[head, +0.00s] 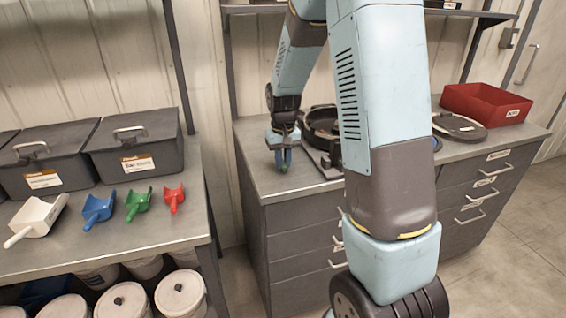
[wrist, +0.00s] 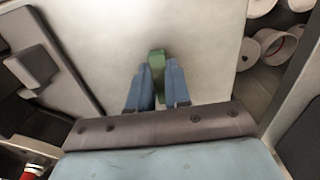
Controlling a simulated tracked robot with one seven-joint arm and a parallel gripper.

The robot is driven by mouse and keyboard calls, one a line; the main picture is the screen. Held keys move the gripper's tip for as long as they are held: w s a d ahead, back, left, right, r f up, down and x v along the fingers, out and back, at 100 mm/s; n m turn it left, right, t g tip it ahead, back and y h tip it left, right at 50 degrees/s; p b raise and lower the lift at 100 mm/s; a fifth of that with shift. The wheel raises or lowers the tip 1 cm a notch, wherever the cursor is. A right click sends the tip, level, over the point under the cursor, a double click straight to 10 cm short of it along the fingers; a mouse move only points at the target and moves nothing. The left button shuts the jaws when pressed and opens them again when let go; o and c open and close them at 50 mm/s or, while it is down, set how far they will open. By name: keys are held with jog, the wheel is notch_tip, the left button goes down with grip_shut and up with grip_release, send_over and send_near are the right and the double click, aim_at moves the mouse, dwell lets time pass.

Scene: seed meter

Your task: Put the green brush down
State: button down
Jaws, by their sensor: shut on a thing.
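My gripper (head: 283,160) points down over the left part of the drawer cabinet's grey top (head: 258,178). Its blue fingers are shut on the green brush, whose small green end (head: 284,169) shows at the fingertips in the head view. In the wrist view the green brush (wrist: 157,58) sticks out between the two fingers (wrist: 157,80) above the pale worktop. The fingers hide most of the brush. I cannot tell whether it touches the top.
A dark round seed meter part (head: 322,122) stands on a plate just right of my gripper. A round lid (head: 458,126) and a red bin (head: 487,103) are farther right. The left bench holds several scoops (head: 138,204) and grey boxes (head: 135,146). The cabinet top's front left is clear.

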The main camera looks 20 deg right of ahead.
aim_at(283, 164)
jog(key=shift+f, duration=0.25)
jog(key=c, duration=1.1)
grip_release()
jog(key=shift+f, duration=0.1)
notch_tip(283, 164, up, 12)
jog(key=s+r+t, duration=0.3)
jog(key=s+r, duration=0.7)
jog(key=s, duration=0.3)
jog(key=shift+s+d+r+t, duration=0.1)
jog(key=shift+s+r+t, duration=0.3)
jog(key=shift+s, duration=2)
jog(key=shift+s+r+t, duration=0.25)
jog(key=shift+s+t, duration=0.2)
jog(key=shift+s, duration=1.95)
jog(key=shift+s+d+r+t, duration=0.1)
jog(key=shift+s+r+t, duration=0.3)
jog(key=shift+s, duration=2)
